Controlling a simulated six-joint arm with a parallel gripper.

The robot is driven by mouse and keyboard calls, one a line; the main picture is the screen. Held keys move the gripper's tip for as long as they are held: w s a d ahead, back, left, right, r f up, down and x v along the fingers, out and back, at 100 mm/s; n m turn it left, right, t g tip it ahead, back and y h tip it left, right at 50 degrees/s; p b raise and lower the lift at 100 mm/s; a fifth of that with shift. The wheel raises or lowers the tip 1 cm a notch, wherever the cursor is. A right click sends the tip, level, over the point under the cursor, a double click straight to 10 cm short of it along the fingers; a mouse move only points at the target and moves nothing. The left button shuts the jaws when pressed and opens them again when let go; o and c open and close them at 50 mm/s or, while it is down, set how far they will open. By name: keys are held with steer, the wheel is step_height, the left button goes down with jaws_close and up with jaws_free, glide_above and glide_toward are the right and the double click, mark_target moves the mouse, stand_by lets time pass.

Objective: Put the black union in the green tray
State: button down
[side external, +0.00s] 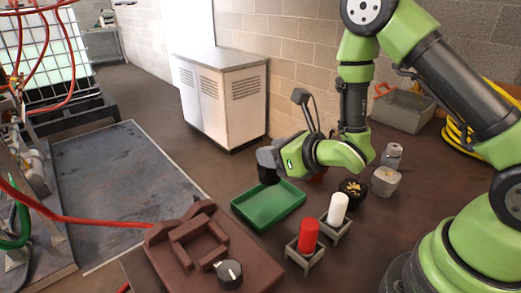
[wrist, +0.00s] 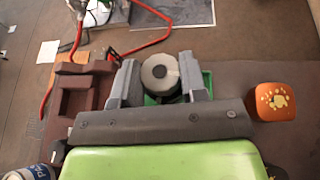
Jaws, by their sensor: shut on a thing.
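My gripper (side external: 268,158) is shut on the black union (side external: 268,176) and holds it in the air over the back left part of the green tray (side external: 262,223). In the wrist view the union (wrist: 160,74) sits between the two grey fingers, its pale round end with a dark centre facing the camera. The tray (wrist: 207,80) shows there only as green slivers around the union and fingers. In the side view the tray's visible floor looks empty; its far part is partly hidden by the gripper and union.
A brown fixture (side external: 190,250) with a black knob-like part (side external: 229,273) stands left of the tray. Red (side external: 308,236) and white (side external: 338,208) cylinders stand in grey holders at right. A black part with a gold top (side external: 352,188) and grey parts (side external: 385,180) lie behind. An orange block (wrist: 271,101) shows in the wrist view.

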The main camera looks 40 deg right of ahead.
mark_target(278, 181)
steer(key=shift+f, duration=3.15)
steer(key=shift+f, duration=0.6)
steer(key=c, duration=0.6)
jaws_free()
step_height(278, 181, up, 10)
